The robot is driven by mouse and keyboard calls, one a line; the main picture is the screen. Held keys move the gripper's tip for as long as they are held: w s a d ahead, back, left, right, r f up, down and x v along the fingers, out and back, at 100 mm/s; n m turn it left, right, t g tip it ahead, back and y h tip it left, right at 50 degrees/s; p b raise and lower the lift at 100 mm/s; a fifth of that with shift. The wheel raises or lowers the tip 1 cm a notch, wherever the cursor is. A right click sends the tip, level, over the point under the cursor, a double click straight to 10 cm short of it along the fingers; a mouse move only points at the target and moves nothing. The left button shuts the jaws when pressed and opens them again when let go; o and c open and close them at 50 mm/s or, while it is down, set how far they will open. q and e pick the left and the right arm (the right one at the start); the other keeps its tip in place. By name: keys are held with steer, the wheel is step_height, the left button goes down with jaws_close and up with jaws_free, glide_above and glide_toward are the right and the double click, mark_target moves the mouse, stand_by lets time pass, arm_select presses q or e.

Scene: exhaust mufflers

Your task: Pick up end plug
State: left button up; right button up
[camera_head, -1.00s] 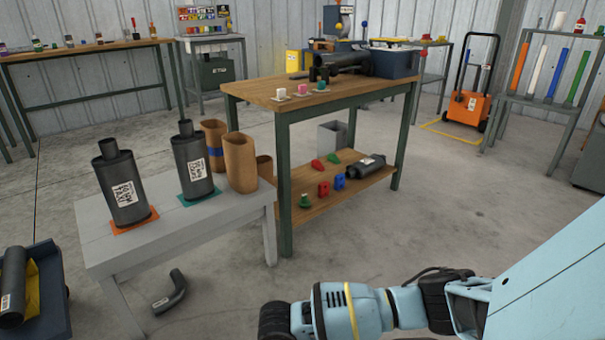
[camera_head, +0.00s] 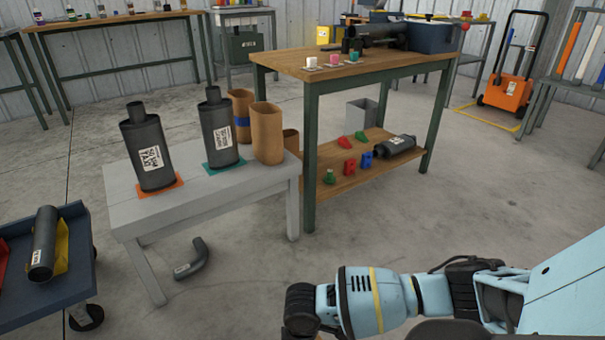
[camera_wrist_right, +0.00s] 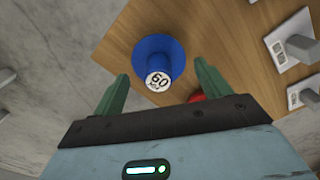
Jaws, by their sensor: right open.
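A blue end plug (camera_wrist_right: 158,62) with a round flange and a white face marked 60 stands on a wooden surface (camera_wrist_right: 222,40) in the right wrist view. My right gripper (camera_wrist_right: 161,72) is open, its two green fingers either side of the plug, with gaps visible; depth is hard to judge. In the head view, my right arm (camera_head: 370,300) crosses the bottom, but its gripper is not visible. Small white (camera_head: 311,62), pink (camera_head: 334,60) and teal (camera_head: 354,56) pieces stand on the workbench top (camera_head: 385,62). I cannot match the blue plug to the head view. My left gripper is not in view.
A red object (camera_wrist_right: 197,97) is partly hidden behind the right gripper; white labelled plates (camera_wrist_right: 290,42) lie right of the plug. Two mufflers (camera_head: 150,150) stand on a grey table (camera_head: 200,190). The lower shelf (camera_head: 350,182) holds small coloured parts and a muffler.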

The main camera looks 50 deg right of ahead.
step_height(320, 180, down, 3)
steer(key=shift+f+b, duration=0.15)
steer(key=shift+b, duration=0.65)
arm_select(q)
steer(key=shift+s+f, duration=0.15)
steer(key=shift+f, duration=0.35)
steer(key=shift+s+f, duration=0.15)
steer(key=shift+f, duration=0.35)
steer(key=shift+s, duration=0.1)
arm_select(e)
steer(key=shift+c, duration=0.3)
steer(key=c, duration=0.7)
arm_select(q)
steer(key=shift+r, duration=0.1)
arm_select(e)
steer(key=shift+r, duration=0.25)
